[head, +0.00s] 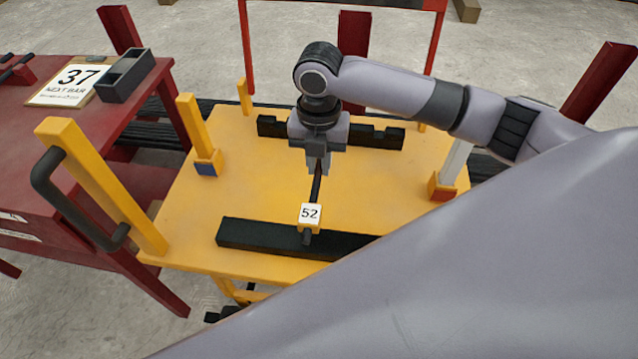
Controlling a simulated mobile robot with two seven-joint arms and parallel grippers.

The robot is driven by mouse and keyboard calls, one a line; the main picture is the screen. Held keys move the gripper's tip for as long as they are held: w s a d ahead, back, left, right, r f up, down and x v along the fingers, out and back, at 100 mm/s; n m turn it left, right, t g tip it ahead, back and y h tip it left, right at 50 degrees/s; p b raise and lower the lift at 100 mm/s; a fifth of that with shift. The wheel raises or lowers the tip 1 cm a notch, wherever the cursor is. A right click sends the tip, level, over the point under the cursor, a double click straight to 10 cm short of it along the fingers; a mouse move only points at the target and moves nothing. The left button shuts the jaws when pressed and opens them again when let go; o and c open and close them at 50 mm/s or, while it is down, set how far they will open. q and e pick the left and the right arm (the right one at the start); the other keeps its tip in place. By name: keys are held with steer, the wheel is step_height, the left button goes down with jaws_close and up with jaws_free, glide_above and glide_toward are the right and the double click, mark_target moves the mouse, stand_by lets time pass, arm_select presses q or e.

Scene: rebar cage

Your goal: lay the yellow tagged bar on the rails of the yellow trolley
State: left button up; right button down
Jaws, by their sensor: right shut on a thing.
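My right gripper (318,165) is shut on a dark bar (316,190) above the yellow trolley (200,235). The bar points toward the near side and carries a pale tag with yellow edges (310,212) reading 52. The trolley top has two black rails: a notched far rail (385,137) and a near rail (250,233). The bar's near end shows over the near rail; I cannot tell whether it touches. The gripper stands in front of the far rail, and the bar's far part is hidden by it. My left gripper is not in view.
Yellow posts (195,130) and a yellow post with a black handle (110,190) stand at the trolley's left. A red table (130,120) at left bears a sign reading 37 NEXT BAR (68,84) and a dark grey box (128,75). Red posts (600,82) stand around.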

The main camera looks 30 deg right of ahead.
step_height(320, 180, down, 5)
steer(key=shift+f+b, duration=0.1)
steer(key=shift+b, duration=0.45)
steer(key=shift+f, duration=0.5)
steer(key=c, duration=1.1)
jaws_free()
steer(key=shift+f, duration=0.15)
step_height(320, 180, up, 12)
steer(key=shift+r+p, duration=0.15)
steer(key=shift+p, duration=1.05)
